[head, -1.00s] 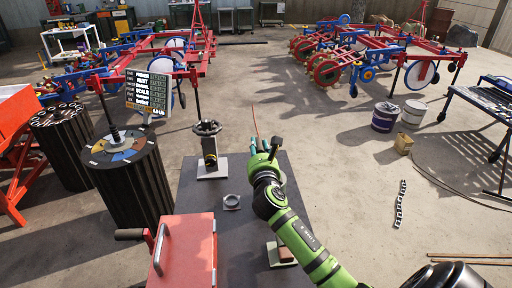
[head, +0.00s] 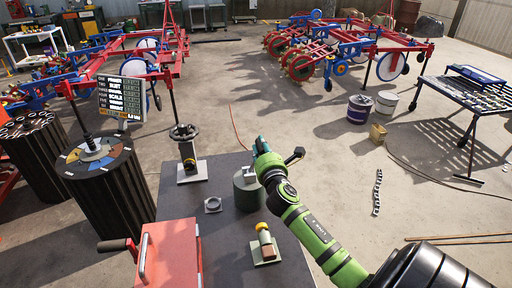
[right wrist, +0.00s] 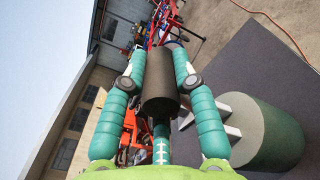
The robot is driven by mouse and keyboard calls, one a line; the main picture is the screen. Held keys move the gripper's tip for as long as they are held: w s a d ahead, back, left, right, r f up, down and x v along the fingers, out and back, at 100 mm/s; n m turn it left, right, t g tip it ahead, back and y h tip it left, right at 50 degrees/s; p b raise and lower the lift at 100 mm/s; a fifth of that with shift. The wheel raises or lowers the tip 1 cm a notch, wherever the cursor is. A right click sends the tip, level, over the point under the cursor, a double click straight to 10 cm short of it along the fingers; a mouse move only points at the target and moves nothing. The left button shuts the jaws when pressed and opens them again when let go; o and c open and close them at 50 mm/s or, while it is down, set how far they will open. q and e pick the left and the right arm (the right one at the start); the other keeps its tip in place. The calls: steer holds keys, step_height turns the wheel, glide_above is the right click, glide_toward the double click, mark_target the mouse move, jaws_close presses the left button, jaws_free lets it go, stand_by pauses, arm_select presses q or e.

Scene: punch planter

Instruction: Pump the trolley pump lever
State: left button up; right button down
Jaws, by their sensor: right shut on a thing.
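The pump is a dark green cylinder (head: 248,192) with pale metal brackets on top. It stands on the dark grey trolley top (head: 222,232). In the right wrist view the pump body (right wrist: 270,135) and its brackets are at the right, beside my fingers. My right gripper (head: 262,147) is above and just behind the pump in the head view. In the right wrist view its teal fingers are shut around a dark cylindrical grip (right wrist: 159,85), which appears to be the lever's handle. The rod joining grip to pump is not clearly seen. My left gripper is out of view.
A red box (head: 172,258) with a handle, a small vise-like stand (head: 187,155), a metal ring (head: 213,205) and a small block with a yellow knob (head: 264,243) are on the trolley. A dark ribbed drum (head: 108,190) stands left.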

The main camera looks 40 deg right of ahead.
steer(key=shift+s+d+r+m, duration=0.15)
steer(key=shift+d+m, duration=0.15)
steer(key=shift+d, duration=0.1)
steer(key=c, duration=1)
jaws_free()
steer(key=shift+s+d, duration=0.1)
steer(key=shift+f, duration=0.2)
steer(key=shift+s+a+f, duration=0.1)
steer(key=shift+s+a, duration=0.1)
steer(key=shift+a, duration=0.05)
steer(key=v, duration=1.1)
steer(key=shift+s, duration=0.25)
